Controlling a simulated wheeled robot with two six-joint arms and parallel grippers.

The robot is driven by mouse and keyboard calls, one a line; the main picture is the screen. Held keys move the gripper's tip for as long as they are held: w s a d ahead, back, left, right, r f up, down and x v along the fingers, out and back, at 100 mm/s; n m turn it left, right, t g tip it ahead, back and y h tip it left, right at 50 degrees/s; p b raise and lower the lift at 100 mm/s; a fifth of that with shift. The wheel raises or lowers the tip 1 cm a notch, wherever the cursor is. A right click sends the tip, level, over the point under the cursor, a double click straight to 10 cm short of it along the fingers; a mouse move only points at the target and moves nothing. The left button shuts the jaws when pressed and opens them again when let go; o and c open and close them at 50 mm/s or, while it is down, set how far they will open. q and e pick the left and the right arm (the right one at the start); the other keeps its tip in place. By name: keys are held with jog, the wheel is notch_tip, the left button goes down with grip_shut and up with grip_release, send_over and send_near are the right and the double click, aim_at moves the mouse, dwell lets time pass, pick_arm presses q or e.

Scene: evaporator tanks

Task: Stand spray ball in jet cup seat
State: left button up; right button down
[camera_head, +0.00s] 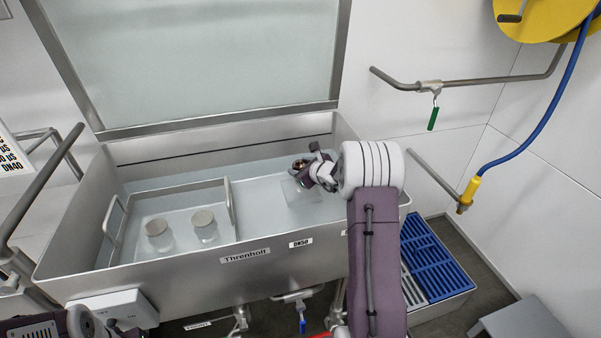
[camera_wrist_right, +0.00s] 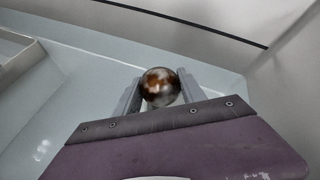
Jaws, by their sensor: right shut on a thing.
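The spray ball (camera_wrist_right: 160,86) is a shiny, brown-stained metal ball. In the right wrist view it sits between the two grey fingers of my right gripper (camera_wrist_right: 160,96), which is shut on it. In the head view my right gripper (camera_head: 304,170) is over the right part of the tank, and only a small coppery bit of the ball shows. A pale, see-through square shape (camera_head: 298,200) lies below the gripper in the tank; I cannot tell whether it is the jet cup seat. My left gripper (camera_head: 112,328) shows partly at the lower left edge; its jaws are unclear.
The steel tank (camera_head: 190,262) has raised walls. Glass lid (camera_head: 200,60) stands open behind. A blue grate (camera_head: 436,262) is on the floor at right.

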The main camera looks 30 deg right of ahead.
jog(key=shift+w+f, duration=0.1)
jog(key=shift+f, duration=0.25)
jog(key=shift+f, duration=0.15)
jog(key=c, duration=0.7)
grip_release()
jog(key=shift+o, duration=0.2)
jog(key=shift+s+r, duration=0.25)
jog(key=shift+r, duration=0.1)
jog(key=p+v, duration=0.1)
jog(key=v, duration=1)
jog(key=shift+s, duration=0.3)
